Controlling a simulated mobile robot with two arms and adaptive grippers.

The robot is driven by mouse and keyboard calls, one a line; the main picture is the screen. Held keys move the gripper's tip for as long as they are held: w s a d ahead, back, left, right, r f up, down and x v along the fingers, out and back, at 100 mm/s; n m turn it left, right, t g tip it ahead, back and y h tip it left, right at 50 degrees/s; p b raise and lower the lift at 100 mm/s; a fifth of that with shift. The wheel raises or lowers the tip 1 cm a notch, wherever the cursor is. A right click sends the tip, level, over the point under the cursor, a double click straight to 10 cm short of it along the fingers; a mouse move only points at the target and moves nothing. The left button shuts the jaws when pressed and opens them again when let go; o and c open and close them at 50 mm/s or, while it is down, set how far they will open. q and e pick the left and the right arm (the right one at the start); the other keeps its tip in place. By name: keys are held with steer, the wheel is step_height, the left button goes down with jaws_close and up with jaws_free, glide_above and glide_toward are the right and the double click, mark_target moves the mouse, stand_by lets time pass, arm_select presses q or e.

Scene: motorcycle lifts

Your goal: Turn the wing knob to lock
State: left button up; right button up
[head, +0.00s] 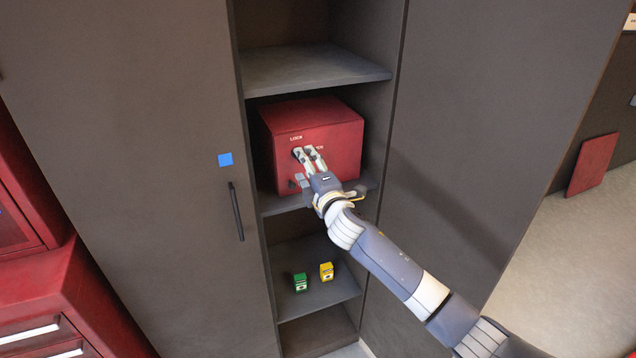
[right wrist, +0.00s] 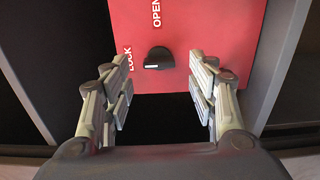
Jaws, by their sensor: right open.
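A red box (head: 330,125) stands on a middle shelf of the grey cabinet, and its front shows LOCK and OPEN labels. In the right wrist view the red front (right wrist: 205,35) carries a black wing knob (right wrist: 159,58) with a small white mark at its left end, pointing toward LOCK. My left gripper is not in view.
A green box (head: 300,282) and a yellow box (head: 326,271) sit on the lower shelf (head: 338,292). A closed door with a dark handle (head: 236,211) is at the left. A red drawer cabinet (head: 60,290) stands at the far left. The upper shelf (head: 315,67) is empty.

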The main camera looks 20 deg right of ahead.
steer(key=s, duration=0.9)
steer(key=shift+d, duration=0.15)
